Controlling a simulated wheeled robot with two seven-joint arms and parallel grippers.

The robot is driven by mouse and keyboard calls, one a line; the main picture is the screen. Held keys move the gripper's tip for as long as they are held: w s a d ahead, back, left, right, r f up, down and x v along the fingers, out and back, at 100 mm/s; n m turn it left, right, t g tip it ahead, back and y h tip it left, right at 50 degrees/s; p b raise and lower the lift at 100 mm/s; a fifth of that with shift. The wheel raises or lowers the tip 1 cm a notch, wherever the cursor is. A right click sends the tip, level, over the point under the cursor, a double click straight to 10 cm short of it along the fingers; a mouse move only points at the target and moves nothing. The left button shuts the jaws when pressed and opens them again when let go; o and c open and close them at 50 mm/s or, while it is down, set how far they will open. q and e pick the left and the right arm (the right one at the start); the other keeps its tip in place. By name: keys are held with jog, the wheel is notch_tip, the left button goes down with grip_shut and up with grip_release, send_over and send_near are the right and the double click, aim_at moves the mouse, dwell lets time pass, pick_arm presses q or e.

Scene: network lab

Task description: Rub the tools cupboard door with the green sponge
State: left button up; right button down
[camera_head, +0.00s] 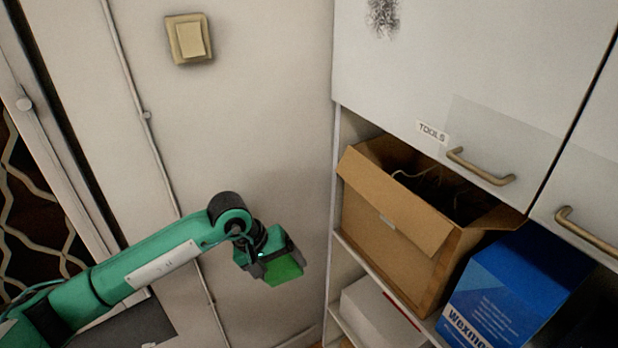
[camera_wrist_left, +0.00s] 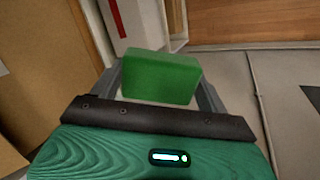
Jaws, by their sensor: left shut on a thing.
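The tools cupboard door (camera_head: 480,75) is light grey, closed, with a TOOLS label and a brass handle (camera_head: 480,168) near its lower edge. A dark scribbled smudge (camera_head: 382,16) marks its upper left. My left gripper (camera_head: 272,266) is shut on the green sponge (camera_head: 285,271), held in front of the wall to the left of the shelves, below and apart from the door. In the left wrist view the green sponge (camera_wrist_left: 160,76) sits between the two fingers. My right gripper is not in view.
Under the door, an open cardboard box (camera_head: 400,220) with cables juts from a shelf. A blue box (camera_head: 510,290) stands to its right and a white box (camera_head: 378,312) below. A light switch (camera_head: 189,39) is on the wall.

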pick_arm(q)
jog(key=w+d+r+n+t+h+p, duration=0.1)
jog(key=w+d+r+t+h, duration=0.15)
jog(key=r, duration=0.55)
jog(key=w+d+r+n+t+h+p, duration=0.1)
jog(key=w+d+r, duration=0.15)
jog(key=r, duration=0.45)
jog(key=n+t+h+p, duration=0.2)
jog(key=t+h+p, duration=0.1)
jog(key=t+h, duration=0.3)
send_near(367, 18)
jog(key=shift+g, duration=0.25)
jog(key=shift+r+p+x, duration=0.2)
jog(key=shift+p+x, duration=1.3)
jog(key=shift+x, duration=0.9)
jog(key=shift+w+a, duration=0.1)
jog(key=shift+w, duration=0.05)
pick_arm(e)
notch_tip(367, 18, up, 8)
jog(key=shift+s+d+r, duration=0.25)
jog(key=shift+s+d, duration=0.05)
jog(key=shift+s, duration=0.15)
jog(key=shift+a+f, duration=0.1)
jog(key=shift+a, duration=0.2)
pick_arm(q)
jog(key=shift+b+x, duration=0.3)
jog(key=shift+x, duration=0.6)
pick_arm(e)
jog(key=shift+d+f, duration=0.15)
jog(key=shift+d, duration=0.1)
